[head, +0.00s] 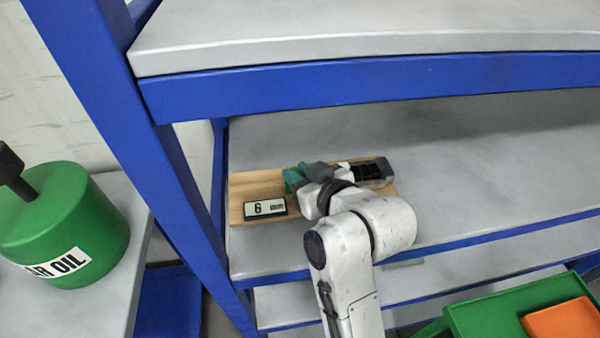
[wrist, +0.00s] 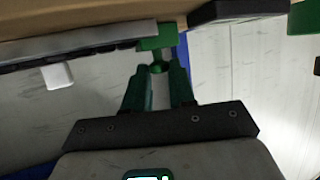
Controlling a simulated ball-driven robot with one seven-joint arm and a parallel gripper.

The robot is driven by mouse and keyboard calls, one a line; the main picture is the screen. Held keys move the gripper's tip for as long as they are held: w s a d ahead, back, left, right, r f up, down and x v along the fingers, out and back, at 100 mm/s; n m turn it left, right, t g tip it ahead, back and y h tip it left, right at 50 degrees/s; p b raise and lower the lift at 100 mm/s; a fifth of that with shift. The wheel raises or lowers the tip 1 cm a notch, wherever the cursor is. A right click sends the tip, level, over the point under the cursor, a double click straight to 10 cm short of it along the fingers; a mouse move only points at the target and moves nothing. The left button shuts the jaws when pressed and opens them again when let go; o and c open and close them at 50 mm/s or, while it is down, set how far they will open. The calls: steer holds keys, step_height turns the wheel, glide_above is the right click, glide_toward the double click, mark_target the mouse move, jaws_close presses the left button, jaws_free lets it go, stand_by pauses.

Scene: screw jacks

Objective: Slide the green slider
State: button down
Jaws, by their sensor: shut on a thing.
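The green slider (wrist: 157,42) sits on a dark rail (wrist: 80,47) at the edge of a wooden board, seen in the wrist view. My gripper (wrist: 157,70) has its dark green fingers shut on the slider's small green knob. In the head view, my gripper (head: 298,176) is over the middle of the wooden board (head: 243,186) and largely hides the slider. The rail's dark end (head: 371,171) shows to its right. A small display (head: 265,208) reading 6 lies on the board, left of my wrist.
The board lies on a grey shelf (head: 480,170) with blue posts. An upper shelf (head: 370,40) overhangs it. A green oil can (head: 62,225) stands at left. A green tray (head: 480,318) with an orange item is at lower right.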

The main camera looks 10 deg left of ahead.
mark_target(277, 198)
steer(key=shift+s+a, duration=0.25)
steer(key=shift+a, duration=0.5)
steer(key=shift+s+a, duration=0.2)
steer(key=shift+a, duration=0.6)
steer(key=shift+s+a, duration=0.25)
steer(key=shift+a, duration=0.5)
steer(key=c, duration=1)
jaws_free()
steer(key=shift+a, duration=0.1)
steer(key=shift+s+d+r, duration=0.1)
steer(key=shift+s+d, duration=0.05)
steer(key=shift+d, duration=0.05)
steer(key=b+v, duration=0.1)
steer(key=v, duration=0.9)
steer(key=shift+s+r, duration=0.1)
steer(key=shift+s, duration=0.05)
